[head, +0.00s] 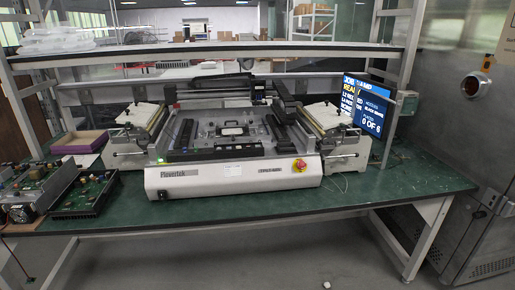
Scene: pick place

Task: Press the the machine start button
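The machine (233,176), a white and grey benchtop unit with a dark top tray, stands on the green table in the middle of the head view. A small green lit spot (159,160) shows at the left end of its front edge; I cannot tell whether it is a button or a lamp. A black round control (162,194) sits low on the left of the front panel. Neither of my grippers is in view.
A screen (366,103) stands at the table's right. Circuit boards (85,193) and a purple tray (79,142) lie left of the machine. A shelf (220,47) runs above it. The green table (400,185) is clear at front right. A metal cabinet (475,170) stands far right.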

